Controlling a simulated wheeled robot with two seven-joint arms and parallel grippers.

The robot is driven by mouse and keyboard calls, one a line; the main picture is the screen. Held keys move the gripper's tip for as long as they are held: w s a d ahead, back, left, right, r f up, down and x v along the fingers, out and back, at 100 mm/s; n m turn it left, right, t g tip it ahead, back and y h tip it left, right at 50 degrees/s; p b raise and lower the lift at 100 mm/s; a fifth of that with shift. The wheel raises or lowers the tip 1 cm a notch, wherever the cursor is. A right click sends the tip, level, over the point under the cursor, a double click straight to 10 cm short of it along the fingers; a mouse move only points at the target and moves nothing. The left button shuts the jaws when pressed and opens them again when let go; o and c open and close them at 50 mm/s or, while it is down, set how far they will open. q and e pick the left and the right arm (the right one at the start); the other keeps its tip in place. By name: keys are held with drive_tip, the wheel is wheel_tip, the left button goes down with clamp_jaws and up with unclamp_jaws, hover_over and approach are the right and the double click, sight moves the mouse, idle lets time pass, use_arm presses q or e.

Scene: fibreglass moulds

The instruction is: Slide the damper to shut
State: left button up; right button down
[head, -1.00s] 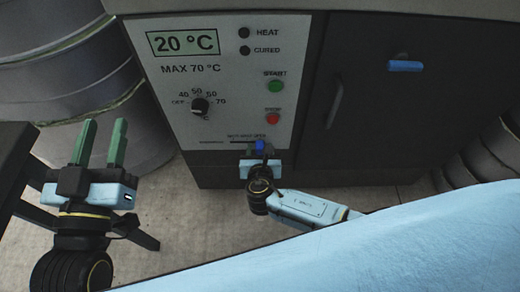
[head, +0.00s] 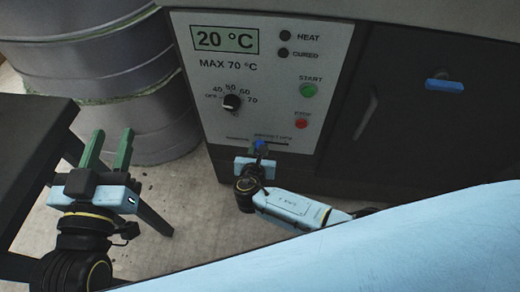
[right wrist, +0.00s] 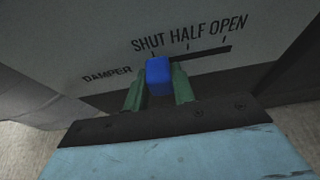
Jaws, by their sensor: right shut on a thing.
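The damper's blue knob (head: 259,145) sits in a dark slot at the bottom of the oven's control panel. In the right wrist view the knob (right wrist: 159,76) is at the left end of the slot (right wrist: 212,57), just below the SHUT mark, with HALF and OPEN to its right. My right gripper (right wrist: 159,90) is shut on the knob, one green finger on each side. It also shows in the head view (head: 258,156), partly hiding the slot. My left gripper (head: 108,145) is open and empty at the left, apart from the panel.
The panel has a temperature dial (head: 231,102), a green START button (head: 308,90), a red STOP button (head: 301,124) and a display (head: 224,39) reading 20 °C. A dark door with a blue handle (head: 444,85) is to the right. A dark table (head: 30,150) and grey drums (head: 120,80) stand left.

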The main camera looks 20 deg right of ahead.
drive_tip(key=shift+w+a, duration=0.1)
drive_tip(key=shift+a, duration=0.2)
use_arm(q)
drive_tip(key=shift+s+a, duration=0.15)
drive_tip(key=shift+a, duration=0.1)
use_arm(e)
drive_tip(key=c, duration=1.2)
unclamp_jaws()
drive_tip(key=shift+w+a, duration=0.1)
drive_tip(key=shift+o, duration=0.2)
use_arm(q)
drive_tip(key=shift+f, duration=0.1)
drive_tip(key=s+a+f+g+y+p, duration=0.2)
drive_tip(key=s+a+f+g+p, duration=0.1)
drive_tip(key=s+f+g, duration=0.3)
drive_tip(key=s+a+f+n+g+y+p, duration=0.1)
drive_tip(key=s+a+f+g+y+p, duration=0.1)
drive_tip(key=s+f+g, duration=0.5)
drive_tip(key=shift+a+f+g+y+p, duration=0.5)
drive_tip(key=shift+a+f+g, duration=0.6)
drive_tip(key=shift+f, duration=1.1)
use_arm(e)
drive_tip(key=v, duration=1.3)
drive_tip(key=shift+s, duration=0.25)
